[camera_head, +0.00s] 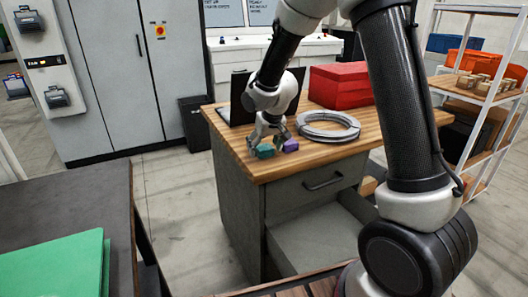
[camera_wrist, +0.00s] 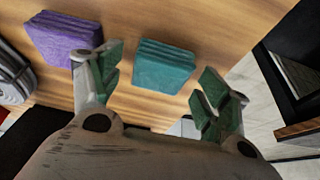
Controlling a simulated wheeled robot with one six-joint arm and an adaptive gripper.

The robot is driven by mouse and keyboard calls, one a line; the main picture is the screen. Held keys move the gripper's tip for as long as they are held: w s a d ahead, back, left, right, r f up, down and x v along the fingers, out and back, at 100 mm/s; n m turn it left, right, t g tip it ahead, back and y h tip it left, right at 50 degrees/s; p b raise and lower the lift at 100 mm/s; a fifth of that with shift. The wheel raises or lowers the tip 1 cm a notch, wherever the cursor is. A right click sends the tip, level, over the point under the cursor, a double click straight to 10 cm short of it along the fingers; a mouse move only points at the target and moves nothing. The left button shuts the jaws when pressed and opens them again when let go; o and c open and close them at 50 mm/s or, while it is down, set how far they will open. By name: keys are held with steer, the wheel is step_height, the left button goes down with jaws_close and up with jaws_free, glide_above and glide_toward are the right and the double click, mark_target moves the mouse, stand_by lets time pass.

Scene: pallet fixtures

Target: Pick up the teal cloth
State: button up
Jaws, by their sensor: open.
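The teal cloth (camera_wrist: 165,66) is a folded, layered block lying on the wooden top of the workbench. In the head view the teal cloth (camera_head: 265,151) is near the bench's front left corner, partly hidden by my fingers. My gripper (camera_wrist: 162,95) is open and empty, with green pads on its fingers. In the wrist view the cloth shows between and beyond the two fingertips, and no contact is visible. My gripper (camera_head: 268,143) also shows in the head view, pointing down above the bench top at the cloth.
A folded purple cloth (camera_wrist: 68,38) lies beside the teal one, close to one finger; it also shows in the head view (camera_head: 290,145). A coiled grey cable (camera_head: 328,126), a red toolbox (camera_head: 341,85) and a dark laptop (camera_head: 238,98) are on the wooden workbench (camera_head: 254,168).

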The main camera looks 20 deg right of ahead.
mark_target(265, 148)
steer(key=c, duration=1.1)
step_height(265, 148, up, 10)
steer(key=shift+r, duration=0.1)
